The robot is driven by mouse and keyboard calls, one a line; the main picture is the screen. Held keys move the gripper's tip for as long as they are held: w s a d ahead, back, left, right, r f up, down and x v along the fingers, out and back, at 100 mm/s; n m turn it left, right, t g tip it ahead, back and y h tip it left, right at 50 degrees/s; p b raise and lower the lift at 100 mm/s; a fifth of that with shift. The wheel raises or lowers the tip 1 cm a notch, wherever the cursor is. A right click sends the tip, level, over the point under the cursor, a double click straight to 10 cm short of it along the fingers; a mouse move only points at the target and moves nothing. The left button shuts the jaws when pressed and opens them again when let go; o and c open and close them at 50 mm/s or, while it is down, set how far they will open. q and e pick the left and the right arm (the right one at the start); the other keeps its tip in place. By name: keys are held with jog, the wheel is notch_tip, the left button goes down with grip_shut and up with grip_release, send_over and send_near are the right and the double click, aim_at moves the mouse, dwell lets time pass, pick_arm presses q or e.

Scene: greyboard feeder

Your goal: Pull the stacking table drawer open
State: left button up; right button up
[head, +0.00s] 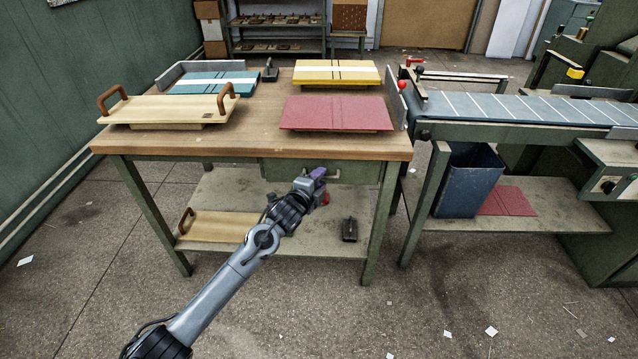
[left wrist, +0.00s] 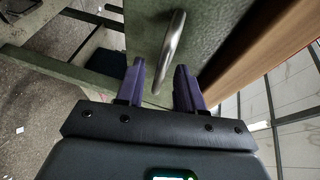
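The stacking table (head: 250,147) has a wooden top and green legs. Its green drawer front (head: 350,171) sits under the top's front edge and looks closed. The drawer front also fills the upper middle of the left wrist view (left wrist: 215,35). A metal bar handle (left wrist: 172,45) stands on it. My left gripper (head: 317,180) is in front of the drawer and hides part of it. In the left wrist view its purple fingers (left wrist: 160,72) are apart, with the handle showing in the gap between them. I cannot tell how deep the handle sits there. My right gripper is out of view.
On the table top lie a beige board with brown handles (head: 165,108), a red board (head: 335,113), a yellow board (head: 337,74) and a teal board (head: 214,82). A lower shelf (head: 235,190) is below. A conveyor (head: 520,107) stands on the right.

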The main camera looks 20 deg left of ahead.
pick_arm(q)
grip_shut()
dwell(0.3)
